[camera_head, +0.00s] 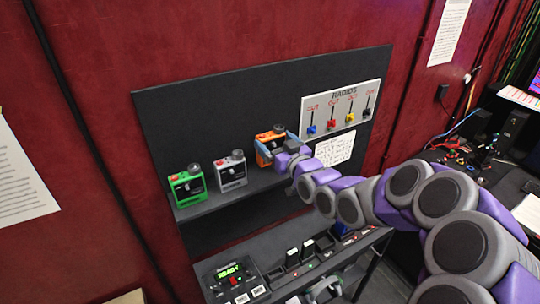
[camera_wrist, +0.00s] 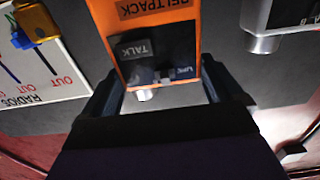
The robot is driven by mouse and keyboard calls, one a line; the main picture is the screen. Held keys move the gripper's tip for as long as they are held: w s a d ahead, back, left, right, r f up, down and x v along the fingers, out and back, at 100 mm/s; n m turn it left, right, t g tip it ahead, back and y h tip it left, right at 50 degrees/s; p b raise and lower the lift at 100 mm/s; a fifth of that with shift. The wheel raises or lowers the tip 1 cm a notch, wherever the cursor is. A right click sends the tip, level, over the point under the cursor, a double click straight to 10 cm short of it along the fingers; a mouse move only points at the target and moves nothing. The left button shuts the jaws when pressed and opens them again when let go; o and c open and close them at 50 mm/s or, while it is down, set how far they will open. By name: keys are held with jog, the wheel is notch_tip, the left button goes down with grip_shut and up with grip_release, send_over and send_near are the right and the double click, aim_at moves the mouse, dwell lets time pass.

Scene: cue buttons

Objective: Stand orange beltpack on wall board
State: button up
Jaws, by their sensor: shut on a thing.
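The orange beltpack (camera_head: 264,144) is upright in front of the dark wall board (camera_head: 220,105), at the right end of the row above the shelf. My gripper (camera_head: 277,148) is shut on it, one finger along each side. In the wrist view the beltpack (camera_wrist: 157,22) appears upside down between the fingers (camera_wrist: 162,88), with its "BELTPACK" label and dark "TALK" face showing. The gripper hides its lower part in the head view, so I cannot tell whether its base touches the shelf (camera_head: 212,203).
A green beltpack (camera_head: 186,188) and a grey one (camera_head: 231,174) stand on the shelf to the left. A white "RADIOS" panel (camera_head: 341,100) with several coloured hanging pieces is at upper right. A white note (camera_head: 335,149) is below it. A console (camera_head: 234,280) sits on the lower desk.

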jog(key=shift+f, duration=0.35)
jog(key=f, duration=0.1)
jog(key=a+f, duration=0.1)
jog(key=f, duration=0.1)
jog(key=shift+s, duration=0.15)
jog(key=shift+a+f, duration=0.15)
jog(key=shift+a, duration=0.25)
jog(key=o, duration=0.8)
jog(key=shift+o, duration=0.5)
jog(key=shift+d, duration=0.75)
jog(key=b+v, duration=0.7)
jog(key=v, duration=0.4)
jog(key=shift+s, duration=0.3)
